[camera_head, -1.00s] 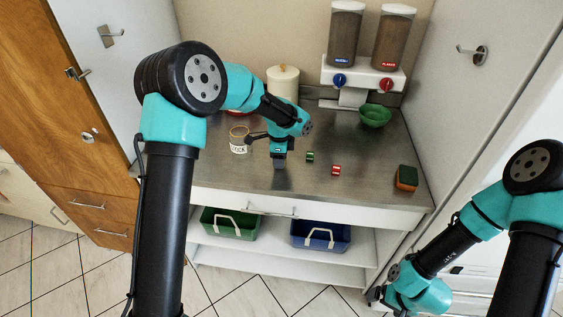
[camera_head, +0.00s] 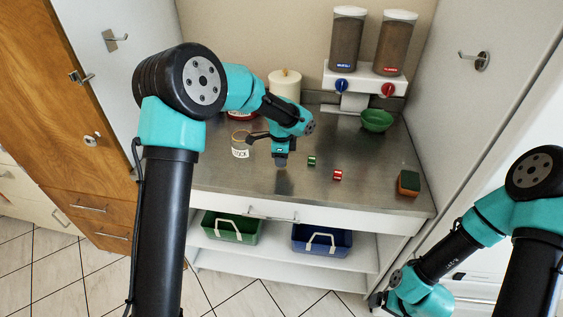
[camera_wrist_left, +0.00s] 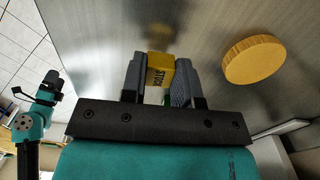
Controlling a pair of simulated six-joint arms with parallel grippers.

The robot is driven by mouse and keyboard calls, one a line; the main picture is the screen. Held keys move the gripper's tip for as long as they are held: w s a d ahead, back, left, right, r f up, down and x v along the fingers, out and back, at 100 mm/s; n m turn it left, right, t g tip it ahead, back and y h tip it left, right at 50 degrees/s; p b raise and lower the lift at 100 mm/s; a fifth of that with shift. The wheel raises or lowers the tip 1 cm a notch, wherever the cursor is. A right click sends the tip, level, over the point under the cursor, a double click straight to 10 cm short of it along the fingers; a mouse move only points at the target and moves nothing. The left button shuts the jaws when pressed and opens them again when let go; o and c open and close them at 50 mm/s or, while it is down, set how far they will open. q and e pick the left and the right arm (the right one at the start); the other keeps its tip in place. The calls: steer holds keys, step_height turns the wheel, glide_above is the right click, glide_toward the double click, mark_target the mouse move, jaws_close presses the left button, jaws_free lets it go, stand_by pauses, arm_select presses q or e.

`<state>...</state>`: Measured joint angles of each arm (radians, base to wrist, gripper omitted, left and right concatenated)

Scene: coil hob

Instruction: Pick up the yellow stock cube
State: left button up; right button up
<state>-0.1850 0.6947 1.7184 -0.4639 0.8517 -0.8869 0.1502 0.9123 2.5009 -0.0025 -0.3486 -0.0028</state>
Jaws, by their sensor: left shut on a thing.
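The yellow stock cube (camera_wrist_left: 160,70) shows in the left wrist view with dark lettering on its side. My left gripper (camera_wrist_left: 157,78) is shut on it, one finger on each side. A blurred yellow reflection on the metal worktop beyond it shows the cube a little above the surface. In the head view my left gripper (camera_head: 281,159) is over the worktop, right of the stock jar (camera_head: 240,151), and hides the cube. A green cube (camera_head: 311,161) and a red cube (camera_head: 337,175) lie to its right. My right gripper (camera_head: 376,298) is low at the right, its fingers unclear.
A round wooden disc (camera_wrist_left: 253,60) lies near the held cube in the left wrist view. A sponge (camera_head: 408,183), a green bowl (camera_head: 376,120) and a cereal dispenser (camera_head: 364,78) stand to the right. A cream canister (camera_head: 285,85) is behind. The front middle worktop is clear.

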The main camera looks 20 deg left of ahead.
arm_select(q)
step_height(320, 180, up, 2)
steer(key=shift+r, duration=0.1)
steer(key=s+d, duration=0.2)
steer(key=s, duration=0.5)
steer(key=s+d+r, duration=0.1)
steer(key=s+d, duration=0.1)
steer(key=s, duration=0.6)
steer(key=shift+s+d, duration=0.15)
steer(key=shift+d, duration=0.15)
